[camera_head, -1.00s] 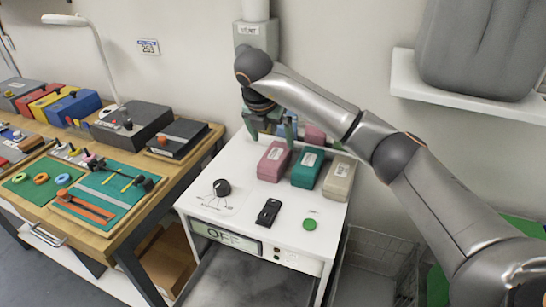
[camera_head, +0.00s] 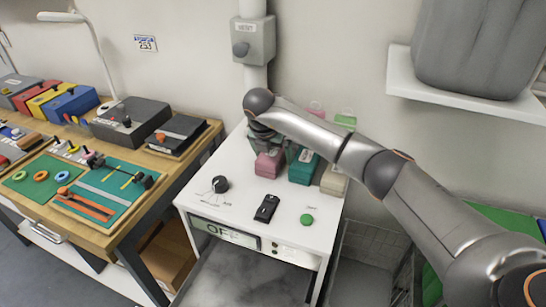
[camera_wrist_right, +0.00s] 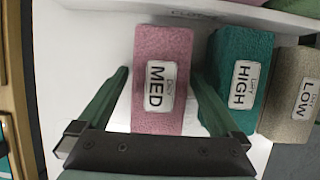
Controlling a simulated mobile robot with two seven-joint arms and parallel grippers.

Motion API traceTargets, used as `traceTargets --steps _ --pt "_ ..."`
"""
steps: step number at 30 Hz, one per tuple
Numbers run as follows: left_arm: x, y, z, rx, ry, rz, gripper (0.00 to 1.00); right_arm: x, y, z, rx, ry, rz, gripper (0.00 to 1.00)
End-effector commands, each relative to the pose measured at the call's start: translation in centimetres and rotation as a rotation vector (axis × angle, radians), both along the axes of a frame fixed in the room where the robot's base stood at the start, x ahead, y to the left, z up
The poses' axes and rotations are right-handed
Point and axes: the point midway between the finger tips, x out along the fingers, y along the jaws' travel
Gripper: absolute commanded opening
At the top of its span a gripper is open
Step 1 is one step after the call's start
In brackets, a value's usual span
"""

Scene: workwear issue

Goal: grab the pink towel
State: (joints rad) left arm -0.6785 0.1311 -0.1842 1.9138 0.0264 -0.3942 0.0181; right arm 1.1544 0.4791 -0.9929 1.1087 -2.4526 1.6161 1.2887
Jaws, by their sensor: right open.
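The pink towel (camera_head: 268,168) is a folded block on the white counter, the leftmost of three in a row. In the right wrist view the pink towel (camera_wrist_right: 150,122) has a white label reading MED. My right gripper (camera_head: 270,146) is over it and hides part of it in the head view. In the right wrist view my right gripper (camera_wrist_right: 160,78) is open, with one green finger on each side of the pink towel. The right finger overlaps the edge of the teal towel in the picture. Contact cannot be told. My left gripper is not in view.
A teal towel (camera_head: 303,167) labelled HIGH and a beige towel (camera_head: 334,182) labelled LOW stand to the right. A black knob (camera_head: 220,184), a black device (camera_head: 266,208) and a green button (camera_head: 307,219) are on the front of the counter (camera_head: 235,215). A wooden workbench is at left.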

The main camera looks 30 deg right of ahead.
Motion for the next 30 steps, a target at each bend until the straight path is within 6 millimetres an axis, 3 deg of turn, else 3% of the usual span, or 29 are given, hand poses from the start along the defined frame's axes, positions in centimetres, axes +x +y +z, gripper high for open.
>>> traceTargets --steps 23,30 --pt "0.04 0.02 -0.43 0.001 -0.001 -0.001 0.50 0.01 0.02 -0.42 0.001 -0.001 -0.001 1.00" --pt "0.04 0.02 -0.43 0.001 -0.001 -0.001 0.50 0.01 0.02 -0.42 0.001 -0.001 0.000 0.75"
